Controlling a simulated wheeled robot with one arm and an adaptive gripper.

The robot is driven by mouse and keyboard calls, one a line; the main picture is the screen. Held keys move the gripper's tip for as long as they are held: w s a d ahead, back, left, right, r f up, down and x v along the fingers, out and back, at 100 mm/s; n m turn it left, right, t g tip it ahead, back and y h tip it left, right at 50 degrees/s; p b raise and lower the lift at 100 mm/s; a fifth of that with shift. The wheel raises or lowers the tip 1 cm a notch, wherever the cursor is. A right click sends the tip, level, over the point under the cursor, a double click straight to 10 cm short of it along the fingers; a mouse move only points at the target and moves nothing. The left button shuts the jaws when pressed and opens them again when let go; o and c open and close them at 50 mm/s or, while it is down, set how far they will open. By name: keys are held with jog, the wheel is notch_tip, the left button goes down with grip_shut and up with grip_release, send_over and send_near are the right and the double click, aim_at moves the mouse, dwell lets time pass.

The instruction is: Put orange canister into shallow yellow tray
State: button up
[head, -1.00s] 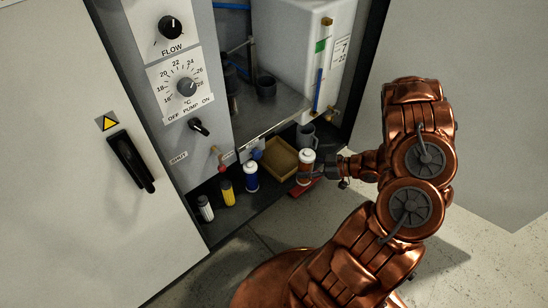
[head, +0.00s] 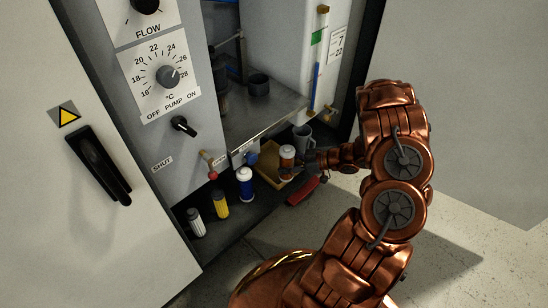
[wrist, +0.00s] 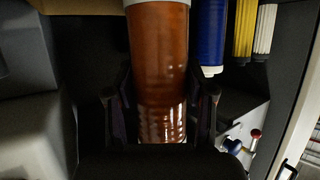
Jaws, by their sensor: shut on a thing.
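The orange canister (head: 286,173) with a white top is upright in the head view. In the wrist view the orange canister (wrist: 160,60) fills the middle, between the two dark fingers. My gripper (head: 293,166) is shut on it from the right; it also shows in the wrist view (wrist: 160,95). The shallow yellow tray (head: 266,172) lies on the cabinet floor. The canister overlaps the tray's right part in the head view; whether its base touches the tray is hidden. A tan edge (wrist: 55,8) at the wrist view's top left may be the tray.
A blue bottle (head: 245,184), a yellow one (head: 220,204) and a white one (head: 195,223) stand left of the tray. A red object (head: 303,191) lies at the cabinet's front edge. A grey mug (head: 302,137) stands behind the canister. A metal shelf (head: 265,118) overhangs behind.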

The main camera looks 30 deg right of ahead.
jog(key=shift+w+d+f+b, duration=0.2)
jog(key=shift+w+f+b, duration=0.55)
jog(key=shift+w, duration=0.9)
jog(key=shift+w+d+f+b, duration=0.2)
jog(key=shift+w+f+b, duration=0.55)
jog(key=shift+w, duration=0.9)
jog(key=shift+w+d+f+b, duration=0.2)
jog(key=shift+w+f+b, duration=0.55)
jog(key=shift+w, duration=0.9)
jog(key=o, duration=1.5)
jog(key=shift+f, duration=0.1)
